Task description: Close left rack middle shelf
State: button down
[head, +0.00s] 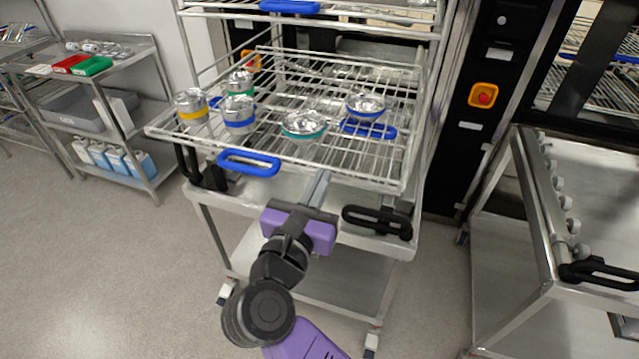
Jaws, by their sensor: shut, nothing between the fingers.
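The left rack (187,50) stands in front of me, with its middle wire shelf (365,165) pulled out toward me over a cart. A blue handle (248,163) sits on the shelf's front edge. Several metal bowls and cups with coloured bands stand on the shelf, among them a yellow-banded cup (192,107) and a teal-banded bowl (304,125). My gripper (322,178) is shut and empty. Its fingertips are at the shelf's front edge, right of the blue handle. I cannot tell whether they touch the shelf.
The steel cart (330,270) under the shelf has black handles (377,221). Another cart (590,185) stands at the right. A side shelf unit (150,95) with trays and bottles stands at the left. Open floor (90,270) lies at the front left.

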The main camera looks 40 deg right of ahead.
aim_at(352, 118)
jog(key=x, duration=2.4)
jog(key=shift+f+b, duration=0.1)
jog(key=shift+b, duration=0.2)
